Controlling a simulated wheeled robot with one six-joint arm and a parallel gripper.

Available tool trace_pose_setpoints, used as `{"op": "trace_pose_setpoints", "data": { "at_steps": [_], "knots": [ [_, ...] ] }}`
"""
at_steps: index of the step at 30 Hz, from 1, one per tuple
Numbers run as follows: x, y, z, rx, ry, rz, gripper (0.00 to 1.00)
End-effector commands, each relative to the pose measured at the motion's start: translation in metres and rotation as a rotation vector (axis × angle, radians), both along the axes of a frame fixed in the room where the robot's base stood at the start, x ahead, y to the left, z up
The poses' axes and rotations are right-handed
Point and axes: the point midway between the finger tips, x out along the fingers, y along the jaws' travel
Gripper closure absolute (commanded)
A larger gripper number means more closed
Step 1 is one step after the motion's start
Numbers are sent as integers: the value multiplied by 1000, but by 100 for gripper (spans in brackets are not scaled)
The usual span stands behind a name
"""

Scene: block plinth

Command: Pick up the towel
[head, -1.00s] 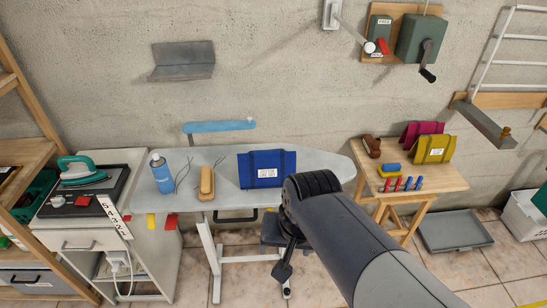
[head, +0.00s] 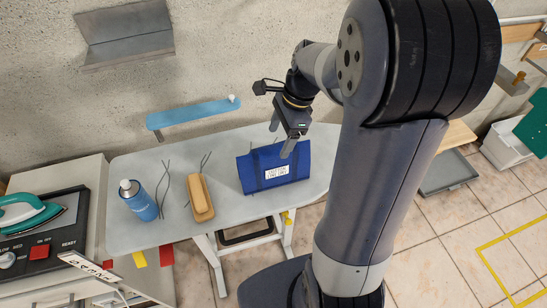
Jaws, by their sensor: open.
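The likely towel is a blue folded bundle (head: 253,181) with darker straps and a white label on its front. It stands on the grey ironing board (head: 229,208), right of its middle. My gripper (head: 281,140) is open and empty, with its fingers pointing down. It appears above the upper right part of the bundle, and one fingertip overlaps the bundle's top edge in the picture. I cannot tell the exact gap between them.
A tan brush-like block (head: 201,198) and a blue spray can (head: 139,200) stand left of the bundle, with thin dark wires near them. A blue sleeve board (head: 194,113) is behind. A teal iron (head: 28,212) sits on the cabinet at left.

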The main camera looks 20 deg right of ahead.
Motion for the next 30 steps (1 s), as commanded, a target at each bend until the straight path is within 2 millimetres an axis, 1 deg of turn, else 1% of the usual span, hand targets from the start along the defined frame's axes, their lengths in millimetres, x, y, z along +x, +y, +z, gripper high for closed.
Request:
{"op": "trace_pose_setpoints", "data": {
  "at_steps": [1, 3, 11, 19, 22, 29, 30],
  "knots": [
    [-1, 3, -8, 2, 6, 2, 29],
    [0, 5, -17, 1, 3, 2, 29],
    [0, 11, -36, 0, 2, 3, 29],
    [2, 20, -70, 0, 2, 3, 29],
    [2, 21, -75, 0, 1, 3, 29],
    [2, 21, -76, -1, -1, 3, 29],
    [2, 21, -76, -1, -1, 3, 32]
  ]
}}
